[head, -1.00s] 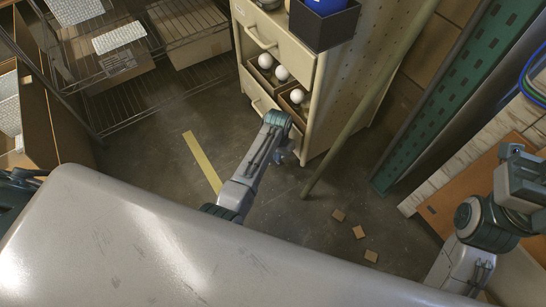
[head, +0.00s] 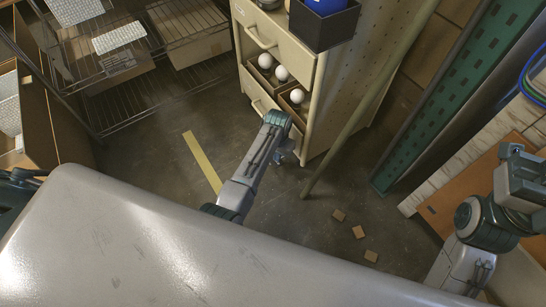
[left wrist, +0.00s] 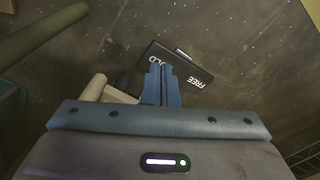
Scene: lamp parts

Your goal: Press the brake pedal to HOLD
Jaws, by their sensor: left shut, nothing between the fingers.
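A black plate (left wrist: 190,66) with white lettering lies on the floor side in the left wrist view. It reads FREE at its right, and "OLD" shows beside my fingers, the rest being hidden. My left gripper (left wrist: 162,85) is shut and empty, its blue fingers overlapping the plate's left part.
The beige cabinet (head: 318,85) has open drawers with white balls (head: 298,96). A slanted pole (head: 365,105) stands right of it. Wire shelving (head: 125,100) holds boxes at the back left. A yellow floor strip (head: 202,162) and small brown squares (head: 358,232) lie on open floor.

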